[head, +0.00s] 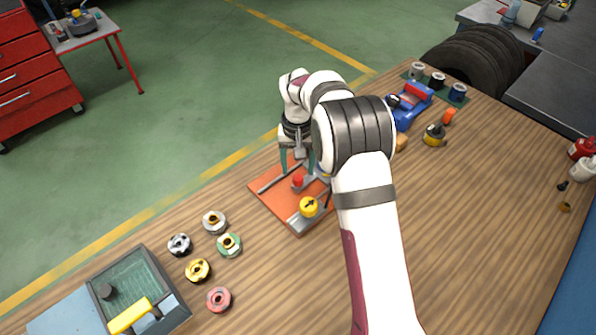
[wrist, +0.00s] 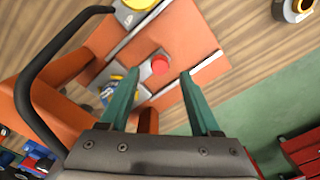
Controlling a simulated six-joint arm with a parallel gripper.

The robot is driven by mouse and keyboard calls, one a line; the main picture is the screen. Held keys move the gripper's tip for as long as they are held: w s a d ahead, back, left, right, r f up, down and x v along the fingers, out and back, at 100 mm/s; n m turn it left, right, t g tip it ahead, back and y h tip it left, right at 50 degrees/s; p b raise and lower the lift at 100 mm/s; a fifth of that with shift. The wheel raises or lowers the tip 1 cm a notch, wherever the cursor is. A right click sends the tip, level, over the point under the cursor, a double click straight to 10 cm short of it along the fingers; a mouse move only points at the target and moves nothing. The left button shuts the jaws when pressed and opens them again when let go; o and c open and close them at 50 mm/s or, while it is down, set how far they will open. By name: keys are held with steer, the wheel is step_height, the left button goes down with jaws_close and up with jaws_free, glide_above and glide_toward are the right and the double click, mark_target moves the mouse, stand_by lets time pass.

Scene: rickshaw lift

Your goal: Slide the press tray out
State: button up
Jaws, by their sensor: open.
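The orange press base (head: 269,202) stands on the wooden bench, with grey rails along its sides. A grey tray with a red knob (head: 298,181) sits between the rails, partly hidden by my arm. In the wrist view the red knob (wrist: 160,65) appears between my fingertips, at the end of the grey tray (wrist: 132,80). A blue and yellow part (wrist: 120,86) is on or beside the tray, partly behind a finger. My gripper (head: 297,169) is open above the knob and points down; it also shows in the wrist view (wrist: 160,72). I cannot tell whether the fingers touch the knob.
A yellow knob with a black arrow (head: 309,207) is at the press's front corner. In the wrist view a black curved handle (wrist: 38,75) is close on the left. Several ring-shaped parts (head: 198,270) and an open box (head: 176,315) lie at left.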

mark_target(298, 178)
steer(key=shift+f, duration=1.7)
jaws_close()
